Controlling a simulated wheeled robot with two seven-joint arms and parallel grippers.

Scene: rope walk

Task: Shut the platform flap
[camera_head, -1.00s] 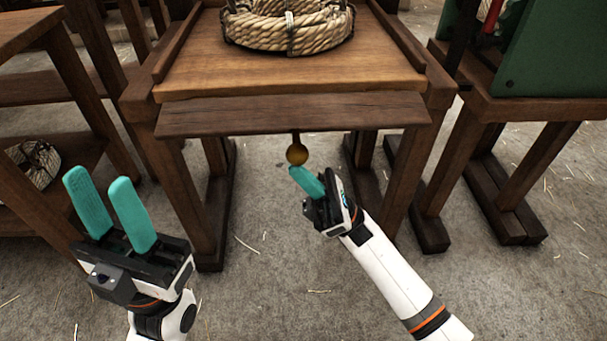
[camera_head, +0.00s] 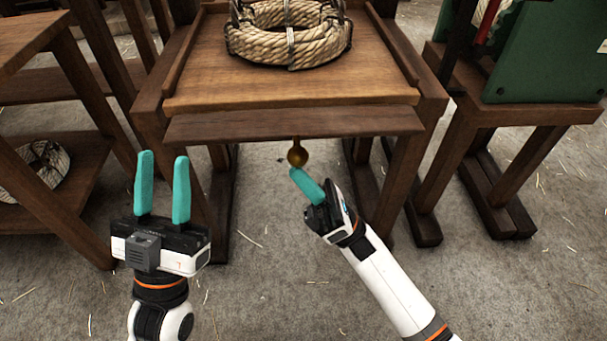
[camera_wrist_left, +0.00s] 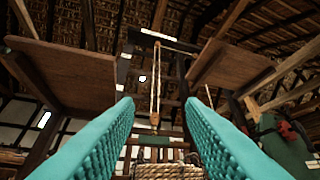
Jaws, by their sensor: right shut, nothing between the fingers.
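The platform flap (camera_head: 292,124) is a long dark-brown board along the front edge of the wooden platform (camera_head: 290,84). It shows as a strip just below the platform's front edge; its exact angle is hard to tell. A round brass-coloured knob (camera_head: 298,155) hangs under its middle. My right gripper (camera_head: 295,173) is shut and empty, its teal fingertips just below the knob; I cannot tell whether they touch. My left gripper (camera_head: 163,157) is open and empty, pointing up in front of the flap's left end. Its spread fingers also show in the left wrist view (camera_wrist_left: 158,108).
A rope coil (camera_head: 288,42) lies on the platform. A wooden rack (camera_head: 45,155) with another coil stands left. A stand with a green panel (camera_head: 545,62) is right. The left wrist view shows a hanging rope (camera_wrist_left: 155,85) between wooden boards. Straw-strewn floor lies open in front.

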